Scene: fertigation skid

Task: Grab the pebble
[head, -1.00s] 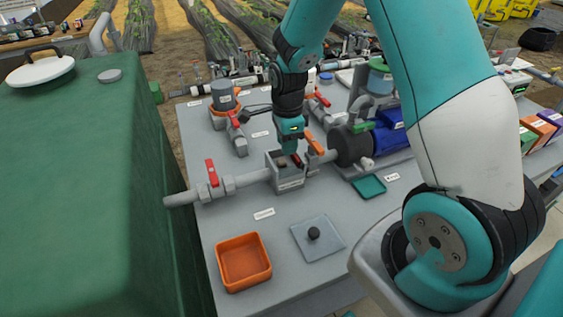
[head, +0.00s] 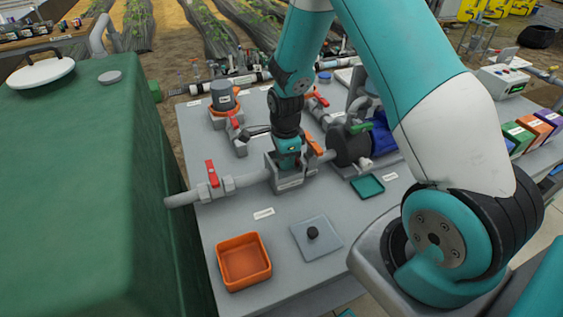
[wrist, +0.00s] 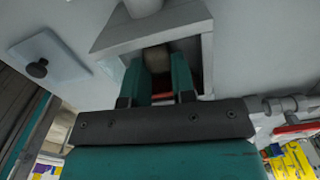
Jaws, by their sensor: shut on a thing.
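In the wrist view, a brownish-grey pebble (wrist: 156,58) sits between the two teal fingers of my gripper (wrist: 162,70). The fingers are shut on it and reach down into an open grey box (wrist: 205,50). In the head view, my gripper (head: 290,164) is at the open grey box (head: 290,183) on the pipe line. The fingertips and the pebble are hidden there by the box wall and the arm.
A grey square lid (head: 330,247) with a black knob lies on the bench beside an orange tray (head: 243,284). A small green tray (head: 367,187) lies to the right. Red-handled valves (head: 211,173) and pipes surround the box. A green tank (head: 70,190) stands at left.

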